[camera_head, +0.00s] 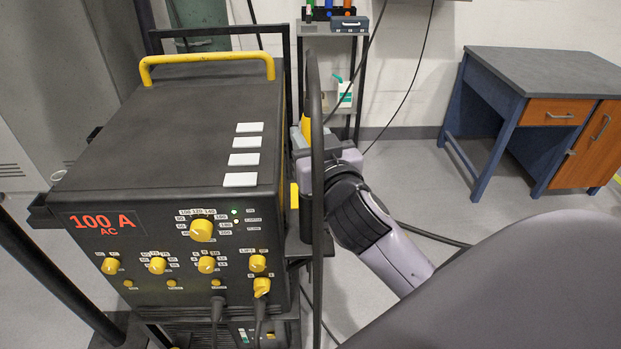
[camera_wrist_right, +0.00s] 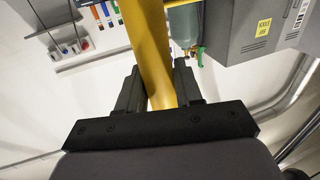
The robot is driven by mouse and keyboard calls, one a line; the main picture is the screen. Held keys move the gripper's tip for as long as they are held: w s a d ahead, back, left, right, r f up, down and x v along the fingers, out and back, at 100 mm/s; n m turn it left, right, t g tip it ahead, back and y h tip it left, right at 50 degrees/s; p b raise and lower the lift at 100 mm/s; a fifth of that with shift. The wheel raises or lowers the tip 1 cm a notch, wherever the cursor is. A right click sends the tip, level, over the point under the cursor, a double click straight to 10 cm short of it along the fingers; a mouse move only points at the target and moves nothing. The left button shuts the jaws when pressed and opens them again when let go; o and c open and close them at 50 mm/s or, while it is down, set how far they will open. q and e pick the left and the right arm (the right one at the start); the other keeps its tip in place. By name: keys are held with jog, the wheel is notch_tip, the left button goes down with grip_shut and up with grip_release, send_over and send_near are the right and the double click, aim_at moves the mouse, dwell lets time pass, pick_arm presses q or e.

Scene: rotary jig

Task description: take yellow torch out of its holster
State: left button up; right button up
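The yellow torch (camera_wrist_right: 152,55) runs between the two fingers of my right gripper (camera_wrist_right: 160,85) in the right wrist view. The fingers lie close along both sides of it, with little or no gap. In the head view my right gripper (camera_head: 304,150) is beside the right side of the welding machine, partly hidden by a black upright bar. A bit of the yellow torch (camera_head: 306,127) shows above it. Another yellow patch (camera_head: 294,196) shows below. The holster cannot be made out clearly, so I cannot tell whether the torch is still in it. My left gripper is out of view.
The black welding machine (camera_head: 190,130) with yellow knobs fills the left. The black upright bar (camera_head: 317,180) stands in front of my right gripper. A shelf rack (camera_head: 335,32) is behind. A grey-topped desk (camera_head: 545,75) stands at right, with open floor before it.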

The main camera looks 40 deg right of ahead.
jog(key=c, duration=0.4)
jog(key=shift+r, duration=0.15)
notch_tip(320, 180, up, 20)
jog(key=p, duration=0.4)
